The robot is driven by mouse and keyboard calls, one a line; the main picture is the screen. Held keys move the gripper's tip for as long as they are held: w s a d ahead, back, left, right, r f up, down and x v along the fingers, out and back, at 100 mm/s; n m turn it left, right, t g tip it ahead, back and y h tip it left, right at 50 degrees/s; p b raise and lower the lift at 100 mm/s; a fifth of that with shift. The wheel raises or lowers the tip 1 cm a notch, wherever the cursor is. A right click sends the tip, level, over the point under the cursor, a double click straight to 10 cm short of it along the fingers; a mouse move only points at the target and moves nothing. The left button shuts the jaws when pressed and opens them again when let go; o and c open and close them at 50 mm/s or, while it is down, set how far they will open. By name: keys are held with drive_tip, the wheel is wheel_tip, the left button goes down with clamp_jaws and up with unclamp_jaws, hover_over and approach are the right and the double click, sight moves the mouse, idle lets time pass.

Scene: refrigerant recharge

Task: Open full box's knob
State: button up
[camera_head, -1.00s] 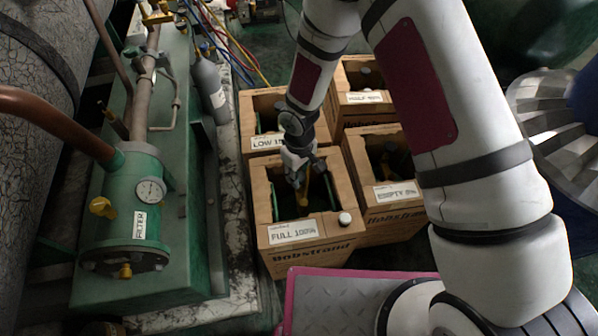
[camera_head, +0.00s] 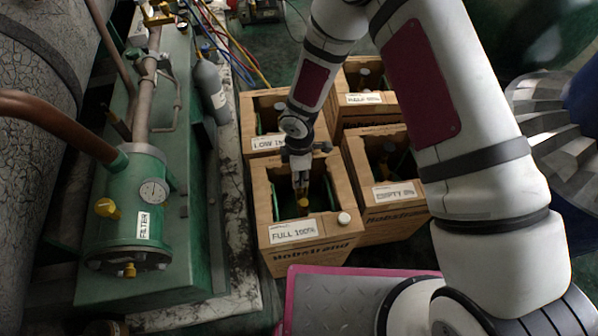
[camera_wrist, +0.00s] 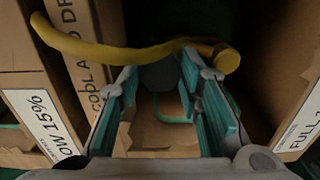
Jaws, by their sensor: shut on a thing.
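A yellow curved hose or pipe (camera_wrist: 120,53) crosses above the fingertips and ends in a round yellow end at the right. A yellow fitting (camera_head: 303,204) shows just below my gripper in the head view. The knob itself is mostly hidden there by my gripper.
The LOW 15% box (camera_head: 249,110) stands behind, the EMPTY box (camera_head: 407,215) to the right, and another crate (camera_head: 345,85) at the back right. A green filter unit (camera_head: 135,220) stands at the left. A white cap (camera_head: 344,218) sits on the full box's front corner.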

drive_tip(key=shift+n+p, duration=0.4)
drive_tip(key=shift+n, duration=1.8)
drive_tip(key=o, duration=0.9)
drive_tip(key=shift+c, duration=0.2)
drive_tip(key=shift+r, duration=0.15)
wheel_tip(320, 180, up, 12)
